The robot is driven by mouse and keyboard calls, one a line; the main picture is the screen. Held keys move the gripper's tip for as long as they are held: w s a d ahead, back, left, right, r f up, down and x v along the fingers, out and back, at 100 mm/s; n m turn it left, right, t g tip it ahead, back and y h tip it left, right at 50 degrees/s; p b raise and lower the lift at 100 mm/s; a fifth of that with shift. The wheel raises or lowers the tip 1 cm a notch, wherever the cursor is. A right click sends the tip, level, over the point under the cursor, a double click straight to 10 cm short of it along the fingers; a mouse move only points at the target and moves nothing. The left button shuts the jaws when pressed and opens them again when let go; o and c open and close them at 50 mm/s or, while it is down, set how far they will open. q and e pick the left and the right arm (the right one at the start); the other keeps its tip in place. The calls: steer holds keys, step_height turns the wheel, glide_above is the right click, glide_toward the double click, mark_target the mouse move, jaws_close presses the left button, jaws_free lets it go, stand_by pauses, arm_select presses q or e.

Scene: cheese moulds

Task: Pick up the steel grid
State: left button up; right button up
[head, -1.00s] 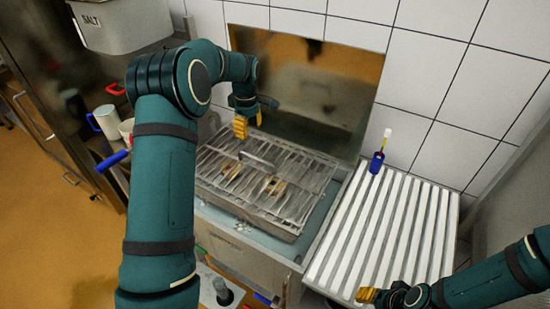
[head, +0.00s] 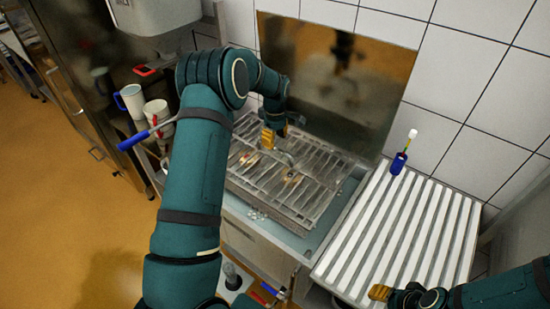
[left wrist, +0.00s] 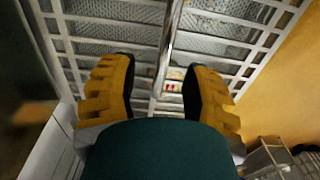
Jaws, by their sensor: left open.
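The steel grid (head: 311,177) lies over the sink basin below the metal splash panel, with a raised bar handle (head: 288,158) near its middle. My left gripper (head: 274,136) is just above the grid, by the handle. In the left wrist view the grid (left wrist: 240,42) fills the upper part. There my left gripper (left wrist: 160,82) is open, its yellow fingers on either side of the handle bar (left wrist: 172,38), which runs between them. I cannot tell how far above the bar the fingertips are. My right gripper (head: 384,293) is at the lower right, over the ribbed board's front edge.
A white ribbed drainboard (head: 408,228) is right of the sink, with a blue-handled brush (head: 400,160) standing at its back. White mugs (head: 133,100) are on the left beside my arm. The tiled wall (head: 470,90) closes off the back.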

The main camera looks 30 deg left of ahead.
mark_target(275, 148)
arm_select(q)
steer(key=shift+s+d+f, duration=0.1)
steer(key=shift+f, duration=1.1)
steer(key=shift+s+f, duration=0.1)
steer(key=shift+f, duration=1.05)
jaws_close()
steer(key=shift+r, duration=0.15)
